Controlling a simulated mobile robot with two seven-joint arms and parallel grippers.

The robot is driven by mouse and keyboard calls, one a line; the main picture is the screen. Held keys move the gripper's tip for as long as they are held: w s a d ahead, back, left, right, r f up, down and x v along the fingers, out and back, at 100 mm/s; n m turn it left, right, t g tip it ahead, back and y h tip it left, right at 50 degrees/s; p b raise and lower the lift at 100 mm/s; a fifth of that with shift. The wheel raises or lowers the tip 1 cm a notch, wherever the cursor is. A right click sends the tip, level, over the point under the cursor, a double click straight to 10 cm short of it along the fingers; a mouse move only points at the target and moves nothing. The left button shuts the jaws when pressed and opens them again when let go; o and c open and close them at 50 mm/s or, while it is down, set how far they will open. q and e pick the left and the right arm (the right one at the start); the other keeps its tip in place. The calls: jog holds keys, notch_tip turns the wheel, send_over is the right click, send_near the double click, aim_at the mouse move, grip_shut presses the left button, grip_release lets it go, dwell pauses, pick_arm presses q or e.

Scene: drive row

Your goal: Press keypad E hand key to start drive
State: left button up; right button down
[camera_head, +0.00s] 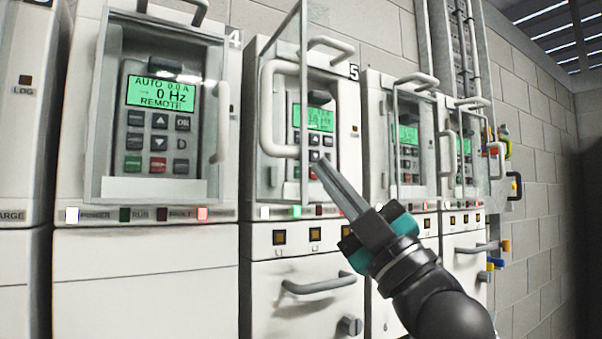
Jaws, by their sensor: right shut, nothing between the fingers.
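The keypad of the drive marked 5 (296,139) has a lit green screen (320,118) that is too small to read surely. I see no letter E on any keypad. A clear cover in a metal frame (304,40) appears swung outward at this drive, its edge crossing the keypad. My right gripper (320,163) is shut and empty, its narrow fingers pointing up and left at the keypad's lower keys. The tips overlap the lower keys in the picture and hide part of them; I cannot tell whether they touch. My left gripper is not in view.
The drive marked 4 (146,245) shows "AUTO, 0 Hz, REMOTE" on its keypad (160,118), with a red light lit below. More drives (402,90) stand to the right. Pale handles (272,110) stick out near my gripper. Below is a drawer handle (318,286).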

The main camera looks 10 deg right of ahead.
jog(key=shift+s+d, duration=0.25)
jog(key=shift+s, duration=0.45)
jog(key=shift+s+d, duration=0.25)
jog(key=shift+s, duration=0.45)
dwell(0.4)
